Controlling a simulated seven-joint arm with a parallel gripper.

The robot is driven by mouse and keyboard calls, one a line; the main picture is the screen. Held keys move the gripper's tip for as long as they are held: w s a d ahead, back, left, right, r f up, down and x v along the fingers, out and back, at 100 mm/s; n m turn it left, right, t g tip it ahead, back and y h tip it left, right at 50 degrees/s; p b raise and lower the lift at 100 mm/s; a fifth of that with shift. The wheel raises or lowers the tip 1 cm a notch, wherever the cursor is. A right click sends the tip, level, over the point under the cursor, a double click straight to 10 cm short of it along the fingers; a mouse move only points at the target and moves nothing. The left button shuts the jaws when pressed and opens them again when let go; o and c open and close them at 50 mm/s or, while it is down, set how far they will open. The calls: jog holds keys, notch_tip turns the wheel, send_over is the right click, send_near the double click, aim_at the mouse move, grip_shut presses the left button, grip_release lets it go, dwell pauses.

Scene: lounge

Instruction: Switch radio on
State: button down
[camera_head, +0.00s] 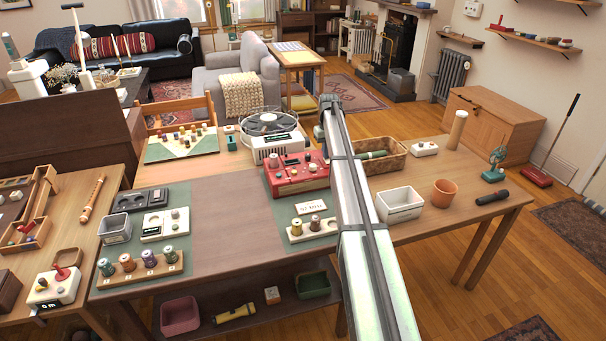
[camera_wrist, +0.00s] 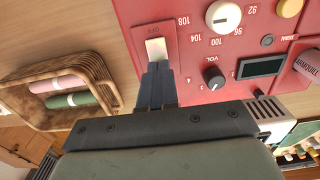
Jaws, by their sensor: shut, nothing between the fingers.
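The red radio (camera_head: 285,181) stands on the wooden table, partly hidden by my arm in the head view. In the wrist view its red front panel (camera_wrist: 190,75) shows a white dial, a dark VOL knob (camera_wrist: 214,77), a small dark display (camera_wrist: 262,65) and a pale switch (camera_wrist: 156,47) on a red plate. Small lettering by the switch appears upside down and seems to read OFF. My gripper (camera_wrist: 158,69) is shut and empty, its fingertips right at the near end of the switch. I cannot tell whether they touch.
A wicker basket (camera_wrist: 22,92) with a pink and a green roll lies beside the radio. A white bin (camera_head: 400,208), a terracotta pot (camera_head: 444,193) and a dark torch (camera_head: 491,197) stand to the right.

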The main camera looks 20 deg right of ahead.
jog(key=shift+f, duration=0.3)
jog(key=shift+r, duration=0.1)
jog(key=shift+r, duration=3.45)
